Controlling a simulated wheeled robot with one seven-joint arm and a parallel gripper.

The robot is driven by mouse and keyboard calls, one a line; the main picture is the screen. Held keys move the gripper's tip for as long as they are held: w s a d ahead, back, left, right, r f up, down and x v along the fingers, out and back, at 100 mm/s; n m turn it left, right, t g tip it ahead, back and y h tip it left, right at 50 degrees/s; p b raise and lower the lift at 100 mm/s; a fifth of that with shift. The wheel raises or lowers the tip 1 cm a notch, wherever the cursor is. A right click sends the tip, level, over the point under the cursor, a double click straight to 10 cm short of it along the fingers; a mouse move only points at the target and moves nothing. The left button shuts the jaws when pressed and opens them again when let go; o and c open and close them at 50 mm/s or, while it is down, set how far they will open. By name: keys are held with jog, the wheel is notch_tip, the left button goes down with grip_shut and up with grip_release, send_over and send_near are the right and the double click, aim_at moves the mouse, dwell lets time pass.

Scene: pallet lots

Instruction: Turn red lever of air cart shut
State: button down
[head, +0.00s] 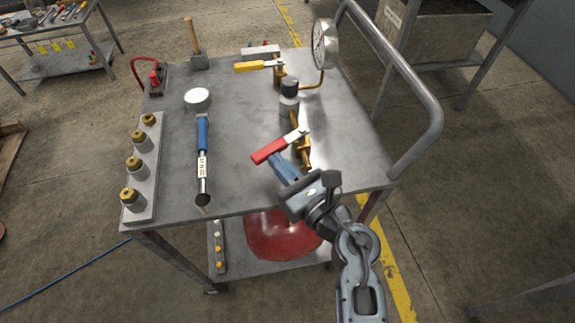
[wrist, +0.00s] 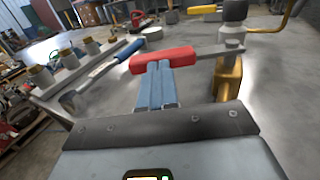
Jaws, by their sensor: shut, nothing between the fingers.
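The red lever (head: 271,150) sits on a brass valve (head: 303,152) near the front right of the metal air cart (head: 240,150). The lever points left and slightly toward the front from its pivot. In the wrist view the red lever (wrist: 163,60) lies across the tips of my gripper (wrist: 156,70). My gripper (head: 277,160) has blue fingers, closed together with nothing between them. The fingertips are at or just under the lever's near side; I cannot tell whether they touch it. The fingertips are partly hidden behind the lever.
A yellow lever (head: 250,67) and a pressure gauge (head: 325,45) are at the back. A blue-handled tool (head: 202,150) lies left of the red lever. A rack of brass fittings (head: 148,165) lines the left edge. A grey handrail (head: 405,80) rises on the right.

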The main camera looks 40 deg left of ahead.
aim_at(266, 160)
jog(key=a+m+t, duration=0.1)
jog(key=a+m+t+h, duration=0.1)
jog(key=t, duration=0.1)
jog(key=shift+s+a+t, duration=0.1)
jog(key=shift+s+t, duration=0.1)
jog(key=shift+t, duration=0.1)
jog(key=shift+w+a, duration=0.2)
jog(key=shift+a, duration=0.95)
jog(key=shift+a+r, duration=0.1)
